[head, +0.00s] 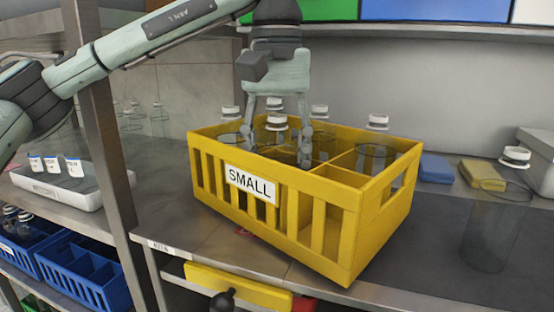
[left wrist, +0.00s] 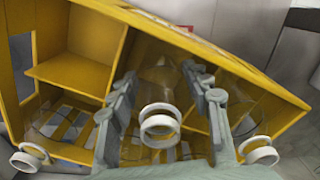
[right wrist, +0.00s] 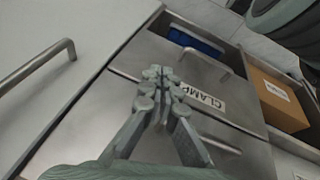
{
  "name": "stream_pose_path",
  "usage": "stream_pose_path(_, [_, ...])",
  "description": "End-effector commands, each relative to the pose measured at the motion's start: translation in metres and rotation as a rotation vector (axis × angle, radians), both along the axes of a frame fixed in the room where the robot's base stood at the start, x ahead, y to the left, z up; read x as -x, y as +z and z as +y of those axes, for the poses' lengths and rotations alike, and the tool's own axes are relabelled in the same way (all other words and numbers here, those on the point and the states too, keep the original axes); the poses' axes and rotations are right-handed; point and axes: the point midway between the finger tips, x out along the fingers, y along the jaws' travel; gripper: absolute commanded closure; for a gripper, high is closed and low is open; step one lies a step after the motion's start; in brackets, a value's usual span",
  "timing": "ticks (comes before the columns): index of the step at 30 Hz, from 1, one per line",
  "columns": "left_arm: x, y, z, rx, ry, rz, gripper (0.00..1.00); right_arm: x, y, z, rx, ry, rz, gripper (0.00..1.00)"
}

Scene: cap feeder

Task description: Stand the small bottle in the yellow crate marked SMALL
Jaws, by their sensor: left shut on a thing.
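The yellow crate (head: 352,225) marked SMALL stands on the bench in the head view, its dividers also showing in the left wrist view (left wrist: 75,72). My left gripper (head: 278,140) reaches down into the crate from above. It is shut on a small clear bottle with a white ring cap (left wrist: 160,122); the bottle's body (left wrist: 160,82) points down into a compartment. Whether its base touches the crate floor is hidden. Other clear bottles with white caps show around it (head: 377,122). My right gripper (right wrist: 163,80) is shut and empty, away from the crate.
A large clear bottle (head: 490,230) stands right of the crate. Blue (head: 436,168) and yellow (head: 482,173) pads lie behind it. A metal post (head: 108,140) rises left of the crate. Blue crates (head: 85,270) sit on a lower shelf. Drawers marked CLAMP (right wrist: 207,97) lie below my right gripper.

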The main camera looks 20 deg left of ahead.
Motion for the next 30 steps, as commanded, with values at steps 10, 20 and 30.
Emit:
stream_pose_path(10, [0.0, 0.0, 0.0, 0.0, 0.0, 0.0, 0.43, -0.002, 0.001, 0.002, -0.003, 0.005, -0.009, 1.0])
stream_pose_path(20, [0.0, 0.032, -0.001, 0.002, -0.001, -0.002, 0.43, 0.003, -0.001, -0.002, 0.002, -0.005, 0.02, 1.0])
stream_pose_path(30, [0.0, 0.076, 0.0, -0.001, -0.001, 0.0, 0.43, -0.012, -0.041, 0.0, -0.019, 0.002, 0.037, 1.0])
